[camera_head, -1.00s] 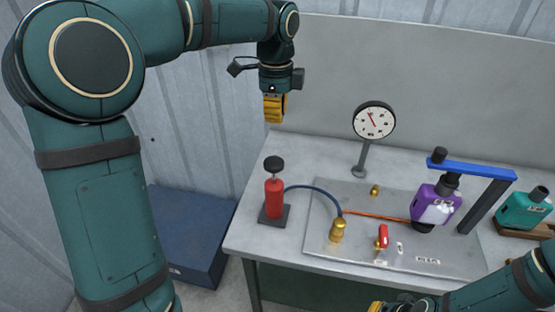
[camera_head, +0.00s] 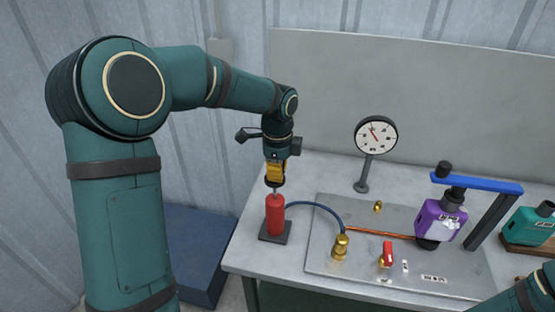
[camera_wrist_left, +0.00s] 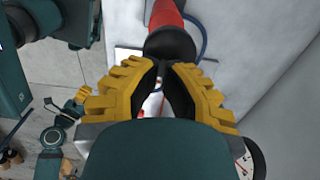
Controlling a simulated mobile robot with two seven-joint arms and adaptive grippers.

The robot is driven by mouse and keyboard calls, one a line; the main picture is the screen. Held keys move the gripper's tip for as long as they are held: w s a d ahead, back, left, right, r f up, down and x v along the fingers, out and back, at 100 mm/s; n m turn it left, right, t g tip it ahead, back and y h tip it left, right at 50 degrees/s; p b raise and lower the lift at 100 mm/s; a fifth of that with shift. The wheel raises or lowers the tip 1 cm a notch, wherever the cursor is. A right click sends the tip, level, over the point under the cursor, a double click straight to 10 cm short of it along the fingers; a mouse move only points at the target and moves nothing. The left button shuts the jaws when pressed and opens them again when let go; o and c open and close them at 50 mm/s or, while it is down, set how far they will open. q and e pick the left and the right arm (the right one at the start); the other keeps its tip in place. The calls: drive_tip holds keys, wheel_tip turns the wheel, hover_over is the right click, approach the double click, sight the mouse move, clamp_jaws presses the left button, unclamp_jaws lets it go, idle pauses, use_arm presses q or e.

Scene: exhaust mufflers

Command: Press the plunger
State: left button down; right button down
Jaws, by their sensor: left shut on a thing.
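The red pump cylinder (camera_head: 275,213) stands upright on a dark square base at the left end of the table. Its plunger has a black round knob (camera_head: 273,184) on a thin rod, with a short length of rod showing above the cylinder. My left gripper (camera_head: 275,179) points down from above, its yellow fingers shut at the knob and partly hiding it. In the left wrist view the black knob (camera_wrist_left: 168,42) shows just beyond the fingertips (camera_wrist_left: 174,75), with the red cylinder (camera_wrist_left: 165,13) behind it. My right gripper is out of view.
A blue hose runs from the pump to a brass fitting (camera_head: 340,247) on a metal plate. A dial gauge (camera_head: 376,135) stands behind. A red-handled valve (camera_head: 387,254), a purple bottle (camera_head: 441,220) under a blue arm and a teal bottle (camera_head: 529,226) are to the right.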

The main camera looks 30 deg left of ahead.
use_arm(q)
drive_tip(key=shift+f, duration=0.35)
drive_tip(key=shift+f, duration=0.1)
wheel_tip(320, 180, down, 6)
drive_tip(key=shift+r+b, duration=0.15)
drive_tip(key=shift+b, duration=1.05)
drive_tip(key=shift+r, duration=0.1)
